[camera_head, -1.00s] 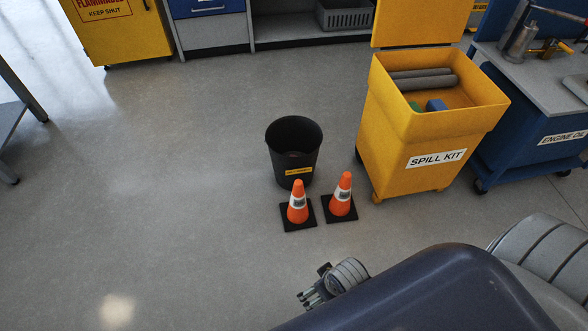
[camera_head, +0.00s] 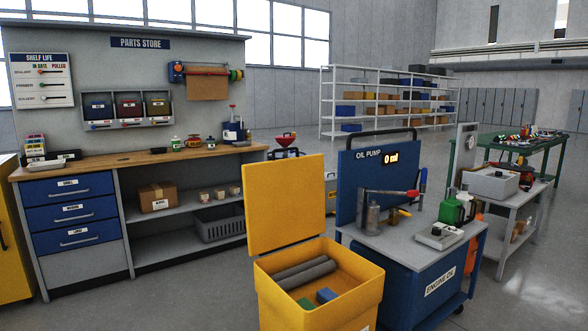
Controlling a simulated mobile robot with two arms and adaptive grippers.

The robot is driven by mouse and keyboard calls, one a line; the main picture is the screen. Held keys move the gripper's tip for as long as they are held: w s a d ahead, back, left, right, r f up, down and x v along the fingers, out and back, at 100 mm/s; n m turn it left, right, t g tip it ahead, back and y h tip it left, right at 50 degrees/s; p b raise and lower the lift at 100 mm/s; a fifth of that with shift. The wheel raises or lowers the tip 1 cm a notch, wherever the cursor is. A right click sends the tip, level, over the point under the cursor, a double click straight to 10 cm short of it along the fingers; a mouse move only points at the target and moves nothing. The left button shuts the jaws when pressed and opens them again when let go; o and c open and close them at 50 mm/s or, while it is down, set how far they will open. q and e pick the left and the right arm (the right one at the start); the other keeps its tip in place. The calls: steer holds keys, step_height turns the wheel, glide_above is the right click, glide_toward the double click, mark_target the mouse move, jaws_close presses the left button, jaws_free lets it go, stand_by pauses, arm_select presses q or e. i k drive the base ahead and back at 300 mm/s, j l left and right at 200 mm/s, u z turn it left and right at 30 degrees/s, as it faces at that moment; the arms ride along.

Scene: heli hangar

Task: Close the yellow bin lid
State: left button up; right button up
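The yellow bin (camera_head: 345,297) stands at the bottom centre of the head view, cut off by the lower edge. Its yellow lid (camera_head: 284,200) stands open, upright at the bin's back left side. Inside the bin lie grey rolls (camera_head: 305,270), a blue block (camera_head: 326,295) and a green item (camera_head: 306,304). Neither of my grippers shows in the current view.
A blue engine oil cart (camera_head: 440,288) with an oil pump panel (camera_head: 378,180) stands close at the bin's right. A parts store bench (camera_head: 150,158) with blue drawers is behind left. A grey side table (camera_head: 500,195) and white shelving (camera_head: 385,100) are farther back.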

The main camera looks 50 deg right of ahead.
mark_target(285, 198)
steer(key=z, duration=1.45)
